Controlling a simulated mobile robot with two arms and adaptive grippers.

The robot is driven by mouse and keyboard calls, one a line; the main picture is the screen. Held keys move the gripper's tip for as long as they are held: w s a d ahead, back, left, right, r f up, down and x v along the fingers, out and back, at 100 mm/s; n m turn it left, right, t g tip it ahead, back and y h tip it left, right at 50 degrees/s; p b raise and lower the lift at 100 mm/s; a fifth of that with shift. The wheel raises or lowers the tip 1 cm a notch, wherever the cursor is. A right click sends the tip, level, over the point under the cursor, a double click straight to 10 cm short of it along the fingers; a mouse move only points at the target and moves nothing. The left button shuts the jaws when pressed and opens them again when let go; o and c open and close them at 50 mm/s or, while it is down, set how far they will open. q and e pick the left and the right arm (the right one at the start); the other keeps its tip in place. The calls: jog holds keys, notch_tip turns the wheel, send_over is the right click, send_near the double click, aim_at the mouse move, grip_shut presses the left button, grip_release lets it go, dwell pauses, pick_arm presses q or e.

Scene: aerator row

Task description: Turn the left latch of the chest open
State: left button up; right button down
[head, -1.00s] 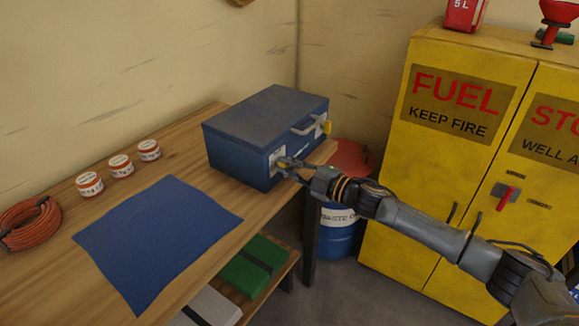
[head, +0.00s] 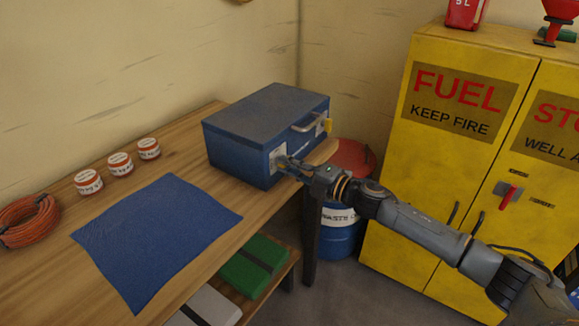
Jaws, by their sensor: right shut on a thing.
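The blue chest (head: 238,150) stands shut at the far end of the wooden bench, with a handle (head: 308,122) on its front. Its left latch sits on a pale plate (head: 279,154) at the front's left side and is mostly hidden by my gripper. The other latch (head: 327,125) is yellow and shows on the right side of the front. My right gripper (head: 287,163) reaches in from the right and is shut on the left latch, at the plate. The latch's exact angle is too small to tell. My left gripper is not in view.
A blue mat (head: 157,238), several small jars (head: 120,164) and a coiled orange hose (head: 27,221) lie on the bench (head: 185,143). A waste drum (head: 339,232) stands below the chest's right side. A yellow fuel cabinet (head: 437,160) stands to the right.

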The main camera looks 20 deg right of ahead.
jog(key=shift+r, duration=0.1)
jog(key=c, duration=1.4)
grip_release()
jog(key=shift+a, duration=0.1)
jog(key=shift+o, duration=0.2)
jog(key=shift+a, duration=0.1)
jog(key=v, duration=1.2)
jog(key=shift+w+f, duration=0.15)
jog(key=shift+f, duration=0.05)
